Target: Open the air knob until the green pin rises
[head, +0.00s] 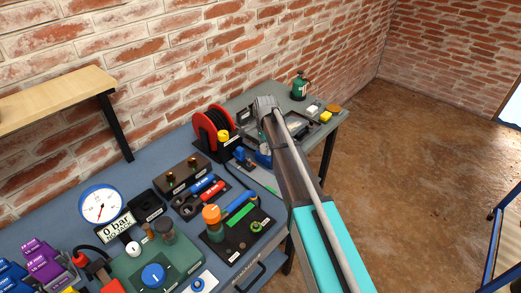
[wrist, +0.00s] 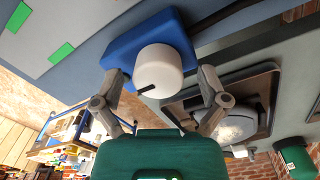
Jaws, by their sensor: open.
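In the wrist view a white round knob (wrist: 160,70) with a short black mark sits on a blue block (wrist: 140,35). I cannot tell for sure that it is the air knob. My gripper (wrist: 161,80) is open, with one finger on each side of the white knob; contact is not clear. In the head view my arm reaches over the far part of the bench and hides the gripper. A blue knob (head: 152,275) sits on a green panel (head: 185,262) in the foreground. I cannot make out a green pin in either view.
A dial gauge (head: 101,205) stands on the bench by a "0 bar" display (head: 117,228). A red reel (head: 211,128), an orange-capped jar (head: 212,222) and a green bottle (head: 299,86) stand on the bench. A brick wall runs behind it.

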